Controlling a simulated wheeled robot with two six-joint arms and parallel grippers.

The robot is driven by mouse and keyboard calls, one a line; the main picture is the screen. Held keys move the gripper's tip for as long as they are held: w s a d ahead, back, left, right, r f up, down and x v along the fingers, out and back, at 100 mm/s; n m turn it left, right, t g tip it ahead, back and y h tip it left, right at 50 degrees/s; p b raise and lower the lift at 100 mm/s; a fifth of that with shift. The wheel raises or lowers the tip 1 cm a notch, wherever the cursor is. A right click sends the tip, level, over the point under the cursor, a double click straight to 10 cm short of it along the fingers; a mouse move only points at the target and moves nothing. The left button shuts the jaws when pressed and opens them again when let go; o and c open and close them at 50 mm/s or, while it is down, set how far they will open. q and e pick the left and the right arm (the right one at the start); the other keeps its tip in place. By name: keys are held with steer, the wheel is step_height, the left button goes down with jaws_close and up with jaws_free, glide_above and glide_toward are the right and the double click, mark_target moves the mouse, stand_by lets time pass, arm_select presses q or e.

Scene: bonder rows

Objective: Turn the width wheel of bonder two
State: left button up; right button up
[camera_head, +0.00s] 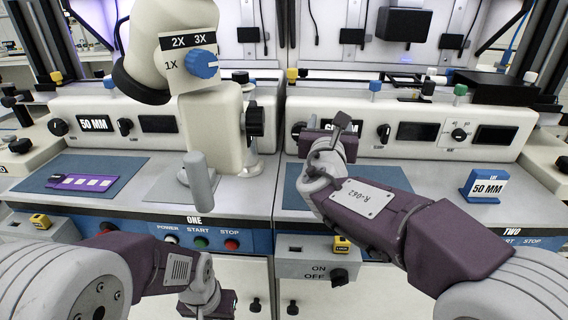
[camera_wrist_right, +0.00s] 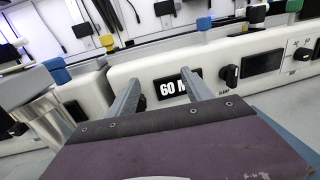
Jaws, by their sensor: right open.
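Bonder two (camera_head: 510,150) is the right-hand machine. Its width wheel (camera_head: 298,131), a black knob, is at the left end of its front panel, beside a display partly hidden by my right gripper. In the right wrist view the display (camera_wrist_right: 178,86) reads 60 and the wheel (camera_wrist_right: 141,103) shows just behind the left finger, partly covered. My right gripper (camera_head: 326,122) is open and empty in front of the panel, its fingers pointing at the wheel and display. Whether it touches the panel I cannot tell. My left gripper (camera_head: 210,302) is low, in front of bonder one; its jaws are unclear.
A blue lot card stand (camera_head: 484,186) reading 50 MM stands on bonder two's deck at the right. Bonder one's display (camera_head: 94,124) reads 50 MM. A purple strip (camera_head: 83,182) lies on the left blue mat.

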steer(key=a+f+b, duration=0.1)
steer(key=a+f, duration=0.1)
steer(key=s+a+f+n+y+b, duration=0.1)
steer(key=a+f, duration=0.1)
steer(key=s+a+f+y+b, duration=0.1)
steer(key=a+f+b, duration=0.1)
steer(key=shift+a+f, duration=0.15)
steer(key=shift+f, duration=0.2)
steer(key=shift+a, duration=0.1)
steer(key=shift+w, duration=0.1)
steer(key=w, duration=0.9)
arm_select(q)
step_height(320, 180, down, 7)
arm_select(e)
steer(key=shift+c, duration=0.3)
steer(key=c, duration=1)
steer(key=shift+c, duration=0.2)
